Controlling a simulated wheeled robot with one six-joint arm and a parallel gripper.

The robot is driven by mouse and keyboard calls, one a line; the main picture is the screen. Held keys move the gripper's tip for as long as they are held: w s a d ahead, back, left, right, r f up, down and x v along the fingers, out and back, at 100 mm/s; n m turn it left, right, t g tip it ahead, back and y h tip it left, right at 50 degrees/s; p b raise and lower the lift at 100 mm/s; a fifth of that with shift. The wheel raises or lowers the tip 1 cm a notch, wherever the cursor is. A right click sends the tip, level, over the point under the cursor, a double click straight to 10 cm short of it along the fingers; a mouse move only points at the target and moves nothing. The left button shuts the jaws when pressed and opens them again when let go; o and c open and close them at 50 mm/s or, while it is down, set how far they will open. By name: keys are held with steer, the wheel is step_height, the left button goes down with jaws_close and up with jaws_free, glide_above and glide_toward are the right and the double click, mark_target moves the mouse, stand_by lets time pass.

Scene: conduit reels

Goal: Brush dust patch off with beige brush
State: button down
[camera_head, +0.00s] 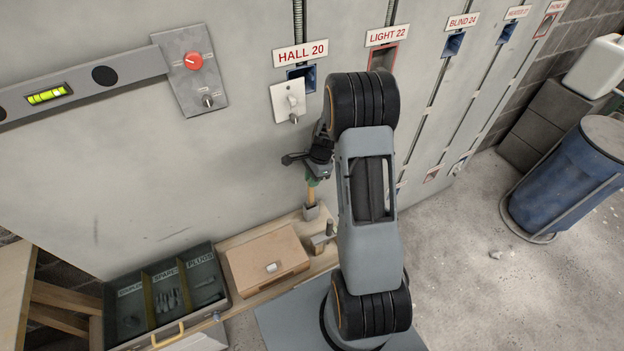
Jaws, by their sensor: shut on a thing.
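My gripper (314,174) is in front of the grey wall panel, partly hidden by my own arm. I cannot make out a clear dust patch. Faint dark marks (173,232) show on the panel to the left of the gripper.
A white switch plate (287,103) under the HALL 20 label is just above the gripper. A compartmented parts box (216,262) and a cardboard-coloured box (266,254) sit lower left. A spirit level (120,72) is upper left. A blue barrel (565,185) stands right; the floor between is mostly clear.

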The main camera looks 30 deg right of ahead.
steer(key=shift+a+p+v, duration=0.2)
steer(key=shift+p+v, duration=0.45)
steer(key=shift+v, duration=0.2)
steer(key=shift+a+p+v, duration=0.2)
steer(key=shift+p+v, duration=0.45)
steer(key=shift+v, duration=0.25)
steer(key=shift+a+p+v, duration=0.25)
steer(key=shift+p+v, duration=0.4)
steer(key=shift+v, duration=0.2)
steer(key=shift+r, duration=0.15)
